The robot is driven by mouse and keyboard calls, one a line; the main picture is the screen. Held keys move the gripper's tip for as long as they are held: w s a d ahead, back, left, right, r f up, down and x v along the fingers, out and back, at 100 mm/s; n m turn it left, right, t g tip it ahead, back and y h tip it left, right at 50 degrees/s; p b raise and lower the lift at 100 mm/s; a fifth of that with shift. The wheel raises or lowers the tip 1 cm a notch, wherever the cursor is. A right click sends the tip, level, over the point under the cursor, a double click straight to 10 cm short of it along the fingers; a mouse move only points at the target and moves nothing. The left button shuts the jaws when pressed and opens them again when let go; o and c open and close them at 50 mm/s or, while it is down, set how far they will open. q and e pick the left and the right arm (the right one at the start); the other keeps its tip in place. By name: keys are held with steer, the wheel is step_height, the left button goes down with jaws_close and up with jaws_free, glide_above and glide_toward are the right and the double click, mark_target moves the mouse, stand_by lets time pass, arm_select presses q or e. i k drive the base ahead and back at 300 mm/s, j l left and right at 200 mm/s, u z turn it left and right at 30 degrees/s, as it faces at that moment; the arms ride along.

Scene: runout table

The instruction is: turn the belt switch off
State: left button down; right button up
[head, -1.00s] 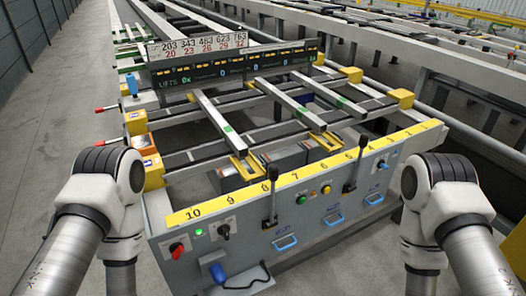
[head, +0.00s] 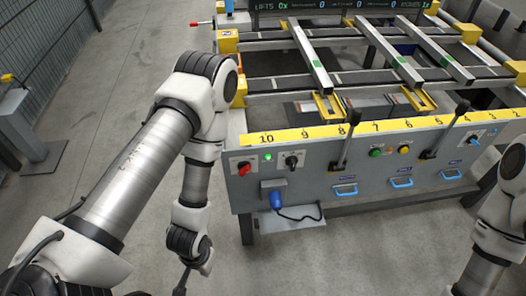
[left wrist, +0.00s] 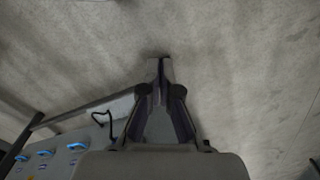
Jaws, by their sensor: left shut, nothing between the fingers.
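The grey control panel (head: 340,180) has a red rotary knob (head: 243,169) at its left end, a lit green lamp (head: 268,157) and a black rotary switch (head: 291,160) to its right. I cannot read which one is the belt switch. My left gripper (head: 180,289) hangs low, left of and apart from the panel, partly cut off by the bottom edge. In the left wrist view its fingers (left wrist: 159,66) are shut and empty above the concrete floor. My right arm shows at the right edge; its gripper is out of view.
A blue plug (head: 277,199) with a black cable sits under the knobs. Two black levers (head: 345,135) rise from the panel, with blue handles (head: 401,183) below. A grey post (head: 32,145) stands at the far left. The floor left of the panel is clear.

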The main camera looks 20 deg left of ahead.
mark_target(244, 167)
steer(key=k+l, duration=0.3)
steer(key=l, duration=0.15)
steer(key=k+l, duration=0.35)
steer(key=l+z, duration=0.05)
